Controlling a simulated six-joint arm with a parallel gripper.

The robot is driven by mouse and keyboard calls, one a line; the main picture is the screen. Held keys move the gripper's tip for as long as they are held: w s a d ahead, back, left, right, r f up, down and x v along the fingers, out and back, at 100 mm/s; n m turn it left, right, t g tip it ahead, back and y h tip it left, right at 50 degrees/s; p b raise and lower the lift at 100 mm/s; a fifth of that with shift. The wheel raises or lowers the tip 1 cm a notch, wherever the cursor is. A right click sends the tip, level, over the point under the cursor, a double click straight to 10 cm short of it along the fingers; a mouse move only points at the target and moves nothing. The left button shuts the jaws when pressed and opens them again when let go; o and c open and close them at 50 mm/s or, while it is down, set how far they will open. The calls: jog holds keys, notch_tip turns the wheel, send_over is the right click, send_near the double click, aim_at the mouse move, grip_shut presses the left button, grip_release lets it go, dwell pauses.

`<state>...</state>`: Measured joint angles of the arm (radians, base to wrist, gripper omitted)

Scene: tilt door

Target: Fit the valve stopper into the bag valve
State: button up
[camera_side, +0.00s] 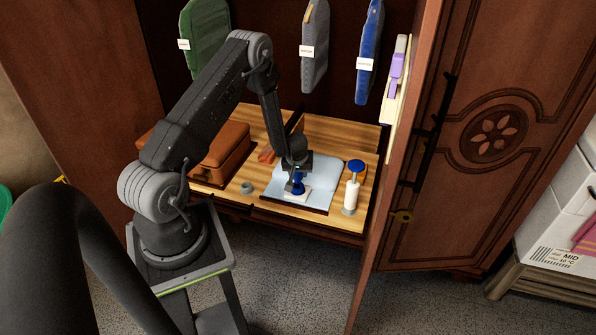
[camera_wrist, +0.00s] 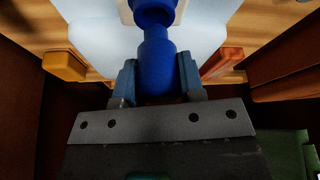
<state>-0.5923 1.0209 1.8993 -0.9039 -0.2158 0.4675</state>
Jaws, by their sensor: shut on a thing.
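My gripper (camera_side: 297,176) is over the pale blue bag (camera_side: 318,172) in the cabinet. In the wrist view its two fingers (camera_wrist: 158,78) are closed on the sides of a blue stopper (camera_wrist: 157,55).
A white bottle with a blue top (camera_side: 351,194) stands right of the bag. A brown case (camera_side: 222,152) and a small grey ring (camera_side: 247,187) are to the left. Green, grey and blue bags hang behind. The cabinet door (camera_side: 480,140) stands open at right.

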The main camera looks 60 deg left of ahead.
aim_at(298, 178)
jog(key=shift+f, duration=1.65)
jog(key=o, duration=1)
jog(key=v, duration=1.3)
jog(key=shift+d+r, duration=0.1)
jog(key=shift+r, duration=0.3)
